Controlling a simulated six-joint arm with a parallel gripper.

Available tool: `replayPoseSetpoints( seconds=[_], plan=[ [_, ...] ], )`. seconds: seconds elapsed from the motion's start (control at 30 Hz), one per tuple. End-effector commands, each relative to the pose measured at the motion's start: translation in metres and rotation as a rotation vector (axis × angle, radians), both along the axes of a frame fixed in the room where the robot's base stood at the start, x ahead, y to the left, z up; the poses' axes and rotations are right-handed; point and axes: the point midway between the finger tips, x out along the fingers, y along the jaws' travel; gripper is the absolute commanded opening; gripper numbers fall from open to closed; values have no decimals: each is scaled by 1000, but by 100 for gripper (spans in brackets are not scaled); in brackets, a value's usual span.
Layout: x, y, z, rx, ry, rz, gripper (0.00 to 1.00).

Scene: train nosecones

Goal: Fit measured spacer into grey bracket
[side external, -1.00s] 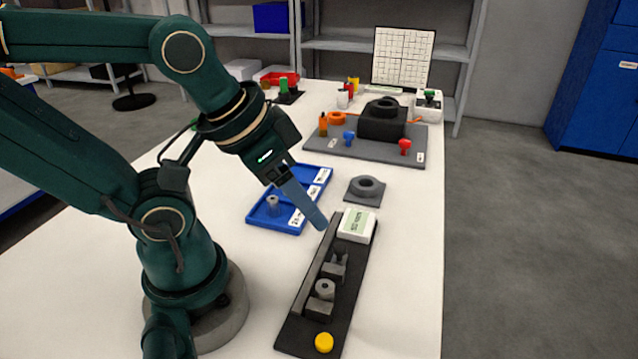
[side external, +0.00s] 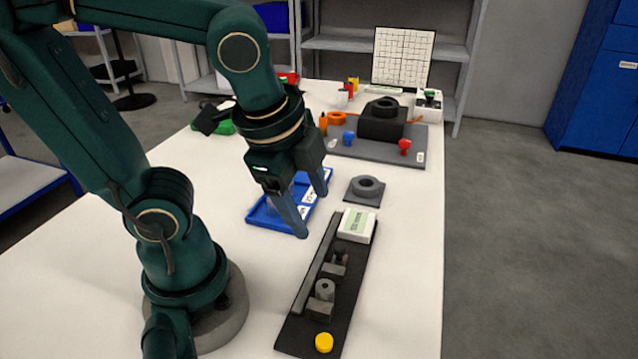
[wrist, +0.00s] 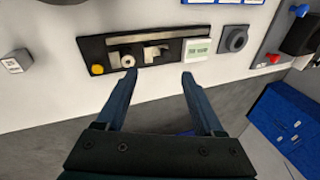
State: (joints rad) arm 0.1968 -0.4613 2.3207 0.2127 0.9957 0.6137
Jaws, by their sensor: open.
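A grey spacer (side external: 325,289), a short cylinder with a hole, stands in the black measuring fixture (side external: 290,340) beside a grey jaw block. It also shows in the wrist view (wrist: 128,61). The grey bracket (side external: 366,189), a square plate with a raised ring, lies on the table behind the fixture's display and appears in the wrist view (wrist: 234,39). My gripper (side external: 311,214) is open and empty above the table, near the display end of the fixture and in front of the blue tray. In the wrist view its fingers (wrist: 158,76) spread below the fixture.
The fixture carries a white display box (side external: 357,226), its text too small to read, and a yellow button (side external: 324,342). The blue tray (side external: 262,218) is partly hidden by my gripper. A grey board (side external: 345,150) with a black block and coloured knobs lies farther back. The table's right strip is clear.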

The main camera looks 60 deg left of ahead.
Motion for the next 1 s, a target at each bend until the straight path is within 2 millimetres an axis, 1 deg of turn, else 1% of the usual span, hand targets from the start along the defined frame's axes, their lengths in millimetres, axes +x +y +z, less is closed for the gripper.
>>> replayPoseSetpoints(
  seconds=[0.03, 0.2, 0.3, 0.4, 0.53, 0.63, 0.73, 1.0],
  plan=[
    [2, -5, -5, 58, 52, -123, 70],
    [9, -24, -26, 266, 220, -559, 70],
    [9, -38, -39, 364, 300, -762, 70],
    [6, -50, -52, 427, 355, -886, 70],
    [-2, -61, -63, 465, 397, -966, 70],
    [-5, -63, -68, 474, 407, -988, 70],
    [-4, -60, -76, 473, 408, -987, 70],
    [1, -48, -106, 472, 408, -984, 70]
  ],
)
